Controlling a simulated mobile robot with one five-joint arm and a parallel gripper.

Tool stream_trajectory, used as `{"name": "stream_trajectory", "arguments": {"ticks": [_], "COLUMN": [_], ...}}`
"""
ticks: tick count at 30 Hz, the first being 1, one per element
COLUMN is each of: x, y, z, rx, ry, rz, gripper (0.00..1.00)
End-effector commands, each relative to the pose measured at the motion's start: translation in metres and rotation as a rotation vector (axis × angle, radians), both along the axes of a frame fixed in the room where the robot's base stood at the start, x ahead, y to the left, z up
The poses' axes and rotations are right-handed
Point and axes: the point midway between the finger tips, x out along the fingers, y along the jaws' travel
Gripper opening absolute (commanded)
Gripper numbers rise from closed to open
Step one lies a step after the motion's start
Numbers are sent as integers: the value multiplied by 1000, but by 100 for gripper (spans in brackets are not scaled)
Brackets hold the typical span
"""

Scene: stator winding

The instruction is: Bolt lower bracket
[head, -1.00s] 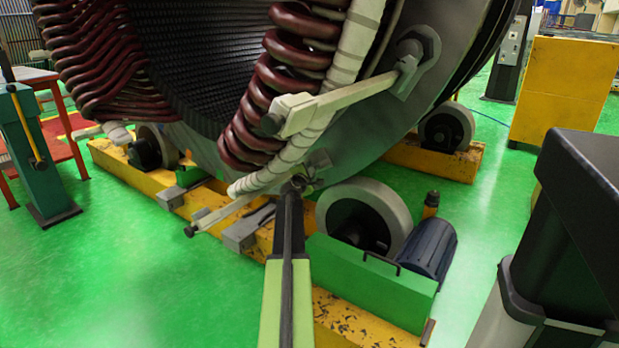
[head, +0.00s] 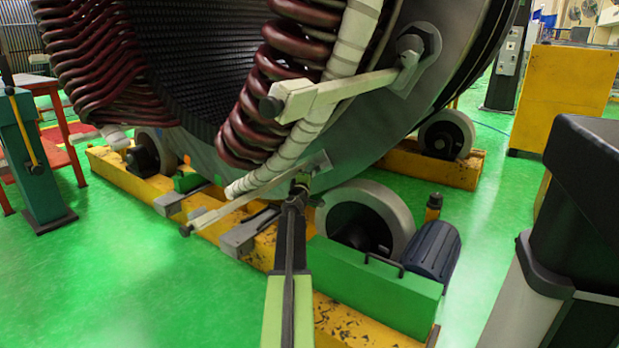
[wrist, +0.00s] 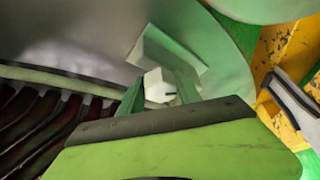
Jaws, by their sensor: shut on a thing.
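The lower bracket (head: 235,207) is a pale bar at the lower edge of the big stator ring. Its end plate (head: 316,168) lies against the ring's grey face, and a dark knob sits at its left end. The white-wrapped coil end passes just above it. My gripper (head: 299,188) reaches up to the plate end of the lower bracket. In the wrist view the fingers (wrist: 160,92) are shut on a small pale bolt-like piece (wrist: 158,84), right in front of a pale plate (wrist: 165,50). Whether the piece touches the plate is unclear.
An upper bracket (head: 335,92) with a large hex nut (head: 418,42) is on the ring above. A grey roller (head: 365,225), a green box (head: 375,285) and a blue motor (head: 433,248) stand right of my arm. Yellow rails (head: 260,250) run below. Green floor is open at left.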

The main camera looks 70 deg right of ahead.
Motion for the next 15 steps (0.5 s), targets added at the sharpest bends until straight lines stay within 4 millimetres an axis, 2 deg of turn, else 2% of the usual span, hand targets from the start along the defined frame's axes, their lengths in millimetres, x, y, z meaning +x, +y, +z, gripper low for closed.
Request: {"name": "stream_trajectory", "arguments": {"ticks": [14, 15], "x": [-1, -1], "y": [0, -1], "z": [0, 0], "rx": [-3, -3], "ry": [-13, -13], "rz": [-3, -3], "gripper": [0, 46]}}
